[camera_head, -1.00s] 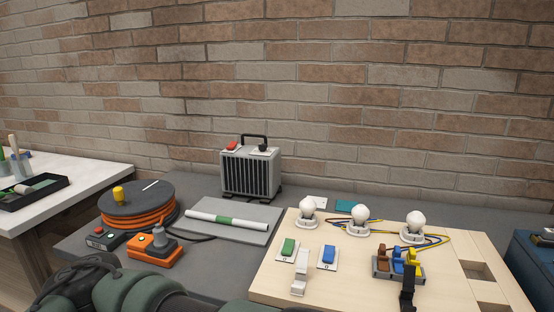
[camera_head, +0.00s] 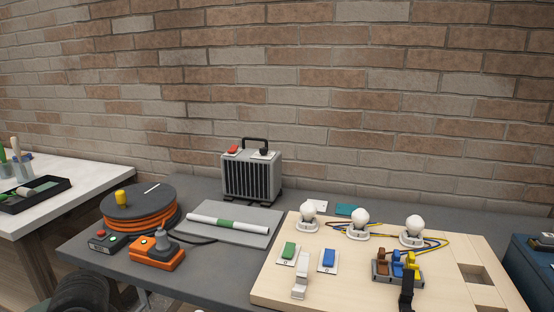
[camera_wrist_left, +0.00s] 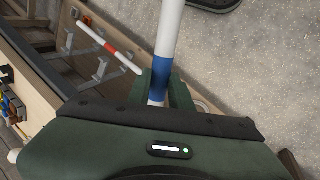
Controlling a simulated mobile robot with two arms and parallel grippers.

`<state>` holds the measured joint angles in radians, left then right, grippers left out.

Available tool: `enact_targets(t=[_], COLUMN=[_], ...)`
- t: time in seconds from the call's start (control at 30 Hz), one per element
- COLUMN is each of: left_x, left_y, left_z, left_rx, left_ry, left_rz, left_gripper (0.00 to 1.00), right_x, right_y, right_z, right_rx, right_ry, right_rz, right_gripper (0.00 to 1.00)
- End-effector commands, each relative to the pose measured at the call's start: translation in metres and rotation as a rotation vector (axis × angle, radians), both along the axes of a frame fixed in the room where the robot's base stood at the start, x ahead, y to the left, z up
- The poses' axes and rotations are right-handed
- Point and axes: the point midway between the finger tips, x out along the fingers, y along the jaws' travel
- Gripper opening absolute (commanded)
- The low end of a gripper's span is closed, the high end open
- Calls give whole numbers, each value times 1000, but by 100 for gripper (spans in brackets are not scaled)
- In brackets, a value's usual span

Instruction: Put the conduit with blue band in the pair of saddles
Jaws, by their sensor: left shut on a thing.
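My left gripper (camera_wrist_left: 160,92) is shut on the conduit with the blue band (camera_wrist_left: 172,30), a white tube, gripped around the blue band. The tube runs up past the top edge of the left wrist view, over a pale speckled floor. Pale grey saddle-like brackets (camera_wrist_left: 70,43) show at upper left there, apart from the held conduit; a second one (camera_wrist_left: 101,72) is lower. A white conduit with a red band (camera_wrist_left: 108,47) lies by them; whether it is seated in any is unclear. My right gripper is in neither view.
In the head view, a white conduit with a green band (camera_head: 227,223) lies on a grey mat (camera_head: 262,238). A wooden board (camera_head: 355,290) with bulbs and switches is at right. A cable reel (camera_head: 140,212), orange device (camera_head: 157,252) and heater (camera_head: 252,178) stand on the table.

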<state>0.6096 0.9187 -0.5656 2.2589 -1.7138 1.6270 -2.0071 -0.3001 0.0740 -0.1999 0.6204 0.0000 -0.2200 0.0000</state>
Motion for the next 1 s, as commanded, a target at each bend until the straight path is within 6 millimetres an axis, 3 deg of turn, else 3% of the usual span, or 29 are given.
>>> enact_targets(t=[0.17,0.6,0.77,1.0], left_x=[-5,-5,-2,9], left_y=[25,28,21,-14], left_z=[-3,-3,3,30], left_rx=[0,-2,-5,-6], left_ry=[1,-3,-4,-10], left_rz=[-81,-103,-138,-319], left_gripper=[0,0,0,0], right_x=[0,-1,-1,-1], right_y=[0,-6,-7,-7], right_z=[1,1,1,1], right_rx=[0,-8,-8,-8], right_ry=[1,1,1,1], right_rz=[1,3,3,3], right_gripper=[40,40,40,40])
